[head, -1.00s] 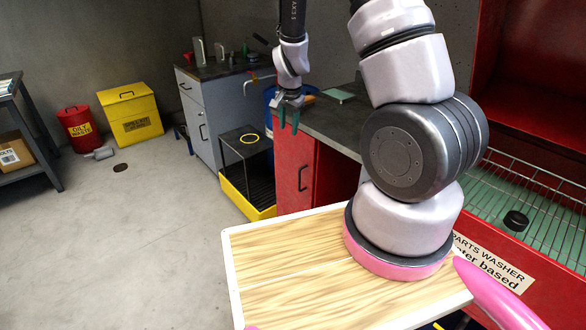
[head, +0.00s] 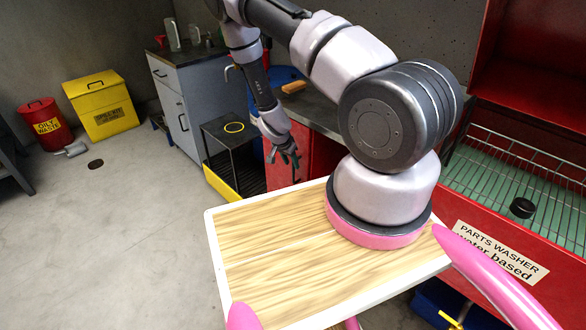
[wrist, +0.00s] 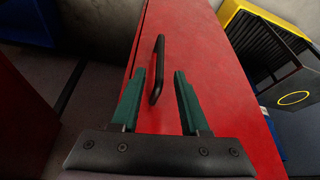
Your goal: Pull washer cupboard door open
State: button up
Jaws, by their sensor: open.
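The red washer cupboard door (wrist: 215,95) fills the middle of the wrist view and carries a black bar handle (wrist: 157,68). The door looks shut. My gripper (wrist: 160,76) is open, with its green fingers either side of the handle in that picture. I cannot tell whether the handle is at finger depth or still ahead of the tips.
A black stand in a yellow tray (head: 221,181) is left of the cupboard, with a grey cabinet (head: 186,105) behind. The red parts washer (head: 480,245) is on the right. My wooden-topped base lies in front.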

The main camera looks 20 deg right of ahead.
send_over(293, 181)
jog(key=shift+w+d+f, duration=0.1)
jog(key=shift+w+f, duration=0.05)
jog(key=shift+f, duration=0.95)
jog(key=shift+w+d+f, duration=0.1)
jog(key=shift+f, duration=0.95)
grip_shut()
